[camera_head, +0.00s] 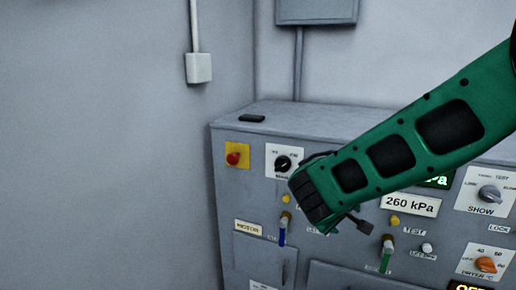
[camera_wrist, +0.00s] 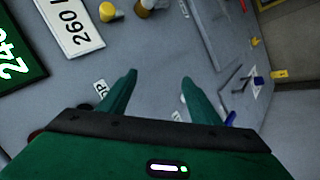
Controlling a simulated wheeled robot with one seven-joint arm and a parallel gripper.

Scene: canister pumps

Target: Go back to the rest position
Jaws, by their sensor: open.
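My gripper (camera_wrist: 158,92) shows in the wrist view with its two green fingers spread apart and nothing between them. Beyond the fingers is the grey face of the control cabinet. In the head view my green arm comes in from the right, and its dark wrist end is in front of the cabinet (camera_head: 225,195), below the black knob (camera_head: 283,163). The fingers themselves are mostly hidden behind the wrist there. I cannot tell how far the fingers are from the panel.
The panel carries a red button (camera_head: 233,158), a blue-handled valve (camera_head: 283,228), a green-handled valve (camera_head: 386,254), a 260 kPa label (camera_head: 410,205), the SHOW knob (camera_head: 489,194) and an orange knob (camera_head: 485,265). A dark flat object (camera_head: 252,118) lies on the cabinet top. Bare wall and open room lie left.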

